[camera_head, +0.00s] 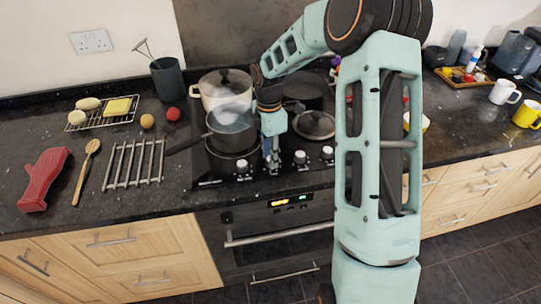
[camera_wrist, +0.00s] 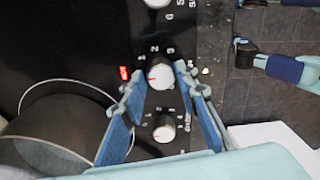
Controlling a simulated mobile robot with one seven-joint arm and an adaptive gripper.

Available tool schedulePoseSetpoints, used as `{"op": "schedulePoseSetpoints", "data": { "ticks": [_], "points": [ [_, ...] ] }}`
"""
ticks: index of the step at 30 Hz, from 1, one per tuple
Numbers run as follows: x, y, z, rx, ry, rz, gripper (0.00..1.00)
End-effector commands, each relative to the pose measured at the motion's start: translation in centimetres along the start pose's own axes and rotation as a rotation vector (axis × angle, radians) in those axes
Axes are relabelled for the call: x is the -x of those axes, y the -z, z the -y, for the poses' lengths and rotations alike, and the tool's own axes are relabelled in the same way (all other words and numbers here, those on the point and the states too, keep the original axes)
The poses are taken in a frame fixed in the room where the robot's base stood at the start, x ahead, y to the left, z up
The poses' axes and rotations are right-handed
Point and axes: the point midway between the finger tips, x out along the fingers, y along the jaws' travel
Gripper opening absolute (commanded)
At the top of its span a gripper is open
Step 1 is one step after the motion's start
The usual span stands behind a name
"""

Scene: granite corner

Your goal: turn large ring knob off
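White round control knobs with red pointer marks stand in a row on the black hob panel, including one (camera_head: 300,157) and another (camera_head: 327,153) at the right in the head view. My gripper (camera_head: 272,160) points down over this row. In the wrist view, my gripper (camera_wrist: 157,77) is open, its blue fingertips on either side of a knob (camera_wrist: 160,76); I cannot tell whether they touch it. A red lit sign (camera_wrist: 124,72) glows beside that knob. A second knob (camera_wrist: 164,131) shows lower between the fingers, and a third (camera_wrist: 157,3) is cut off at the top.
The saucepan (camera_wrist: 62,132) lies left of my fingers in the wrist view. A metal rack (camera_head: 135,164) lies left of the hob.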

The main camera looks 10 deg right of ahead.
Motion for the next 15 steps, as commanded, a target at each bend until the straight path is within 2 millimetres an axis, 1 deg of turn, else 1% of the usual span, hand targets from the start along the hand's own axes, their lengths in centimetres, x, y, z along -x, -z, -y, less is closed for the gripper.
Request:
{"op": "schedulePoseSetpoints", "data": {
  "ticks": [1,3,11,15],
  "points": [
    [0.0,0.0,0.0,0.000,0.000,0.000,0.36],
    [0.0,0.0,0.0,0.000,0.001,0.000,0.42],
    [0.0,0.0,0.1,-0.002,0.003,-0.001,0.42],
    [1.0,0.0,0.0,-0.002,0.000,-0.001,0.42]
  ]
}}
